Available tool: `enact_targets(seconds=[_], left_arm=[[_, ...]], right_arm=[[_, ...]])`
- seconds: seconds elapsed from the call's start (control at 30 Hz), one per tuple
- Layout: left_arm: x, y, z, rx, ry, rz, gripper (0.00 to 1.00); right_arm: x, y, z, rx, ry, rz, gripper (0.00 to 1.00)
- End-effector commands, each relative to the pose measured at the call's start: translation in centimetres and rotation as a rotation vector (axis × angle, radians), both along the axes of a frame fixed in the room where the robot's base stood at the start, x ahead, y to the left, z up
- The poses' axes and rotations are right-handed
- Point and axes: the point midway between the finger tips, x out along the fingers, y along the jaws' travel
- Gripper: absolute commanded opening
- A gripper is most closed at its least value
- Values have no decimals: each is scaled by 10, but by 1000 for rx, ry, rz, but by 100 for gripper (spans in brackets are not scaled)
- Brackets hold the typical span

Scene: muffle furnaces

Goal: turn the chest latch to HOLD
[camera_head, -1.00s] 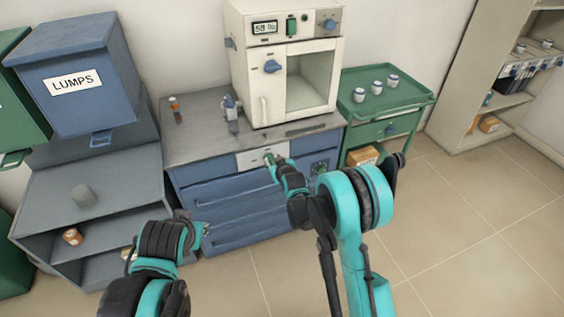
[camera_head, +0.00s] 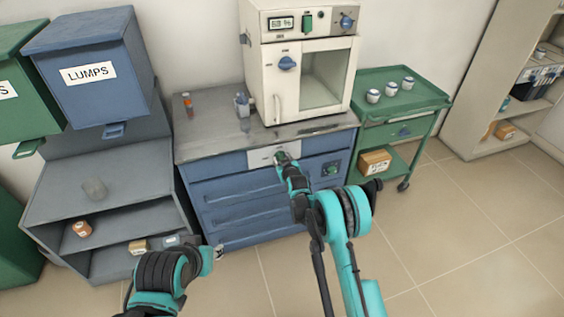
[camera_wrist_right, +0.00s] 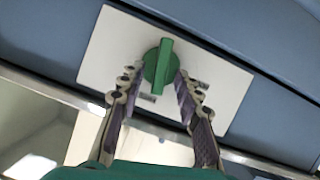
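The chest latch is a green knob with a raised bar (camera_wrist_right: 158,66) on a white plate (camera_wrist_right: 222,80). The bar stands close to upright in the right wrist view. In the head view the plate (camera_head: 259,158) sits at the top of the blue drawer chest (camera_head: 225,190), partly hidden by my right arm. My right gripper (camera_wrist_right: 158,77) is open, its fingers on either side of the knob; I cannot tell whether they touch it. A small mark on the plate below the knob is unreadable. My left gripper (camera_head: 215,252) is low, apart from the chest.
A cream furnace (camera_head: 287,88) stands on the chest's grey top (camera_head: 205,140). A green cart (camera_head: 423,101) with several small pots is to the right. A blue LUMPS bin (camera_head: 95,95) and grey shelf unit (camera_head: 60,190) are left. The floor at right is clear.

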Motion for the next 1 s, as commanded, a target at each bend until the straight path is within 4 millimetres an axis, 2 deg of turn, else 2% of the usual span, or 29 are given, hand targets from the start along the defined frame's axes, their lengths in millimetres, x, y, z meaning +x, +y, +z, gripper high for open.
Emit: enact_targets(seconds=[0.2, 0.27, 0.33, 0.37, 0.73, 1.0], left_arm=[[0, 0, 0, 0, 0, 0, 34], [0, 0, 0, 0, 0, 0, 34], [0, 0, 0, 0, 0, 0, 34], [0, 0, 0, 0, 0, 0, 34], [0, 0, 0, 0, 0, 0, 34], [0, 0, 0, 0, 0, 0, 34]], right_arm=[[0, 0, 0, 0, 0, 0, 34], [0, 0, 0, 0, 0, 0, 20], [0, 0, 0, 0, 0, 0, 2], [0, 0, 0, 0, 0, 0, 0], [0, 1, 0, -22, -7, 0, 0], [-1, 4, -1, -154, -50, 2, 0]])
